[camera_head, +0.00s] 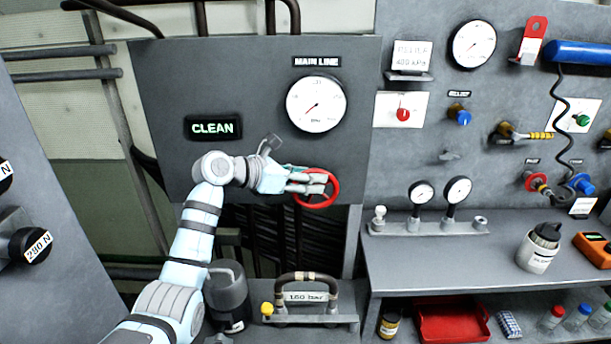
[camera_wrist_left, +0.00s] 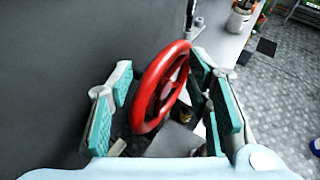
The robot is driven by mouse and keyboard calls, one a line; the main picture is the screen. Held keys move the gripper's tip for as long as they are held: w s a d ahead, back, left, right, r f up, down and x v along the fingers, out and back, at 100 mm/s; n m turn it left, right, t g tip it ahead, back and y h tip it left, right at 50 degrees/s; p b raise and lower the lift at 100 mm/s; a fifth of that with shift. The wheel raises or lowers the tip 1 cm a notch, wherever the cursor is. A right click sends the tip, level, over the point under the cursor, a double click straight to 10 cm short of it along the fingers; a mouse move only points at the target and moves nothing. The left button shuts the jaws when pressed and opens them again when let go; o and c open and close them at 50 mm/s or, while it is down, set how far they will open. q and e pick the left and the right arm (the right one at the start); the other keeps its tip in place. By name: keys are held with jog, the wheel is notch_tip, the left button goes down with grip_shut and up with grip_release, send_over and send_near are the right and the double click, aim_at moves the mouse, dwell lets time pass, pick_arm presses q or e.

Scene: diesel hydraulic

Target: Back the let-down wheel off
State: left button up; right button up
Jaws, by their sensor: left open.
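The let-down wheel is a red handwheel (camera_head: 336,191) on the grey panel, below the MAIN LINE gauge (camera_head: 316,103). My left gripper (camera_head: 318,184) is at the wheel, its fingers overlapping the wheel's left part in the head view. In the left wrist view the red wheel (camera_wrist_left: 149,88) stands edge-on between the two teal-padded fingers of my left gripper (camera_wrist_left: 163,90). The fingers are spread, with a gap on the wheel's left side; contact on the right is hard to tell. The gauge needle points to the lower left. My right gripper is not in view.
A lit CLEAN sign (camera_head: 212,127) is left of the gauge. Below stand a dark cylinder (camera_head: 227,290) and a handled block marked 150 bar (camera_head: 306,297). A bench (camera_head: 420,264) with small gauges and a bottle (camera_head: 538,250) is at right.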

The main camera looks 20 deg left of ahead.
pick_arm(q)
jog(key=c, duration=0.9)
jog(key=t+h+b, duration=0.1)
jog(key=b, duration=0.2)
jog(key=a+f+n+t+h+b, duration=0.1)
jog(key=b, duration=0.1)
jog(key=f+n+h+b, duration=0.1)
jog(key=b, duration=0.2)
jog(key=shift+s+a+t+h+b, duration=0.2)
jog(key=shift+a+t+h+b, duration=0.1)
jog(key=shift+t+h, duration=0.1)
jog(key=shift+a+n+t+h+b, duration=0.1)
jog(key=shift+n+t+h+b, duration=0.5)
jog(key=shift+b, duration=0.6)
jog(key=o, duration=0.9)
jog(key=v, duration=1.2)
jog(key=shift+r, duration=0.2)
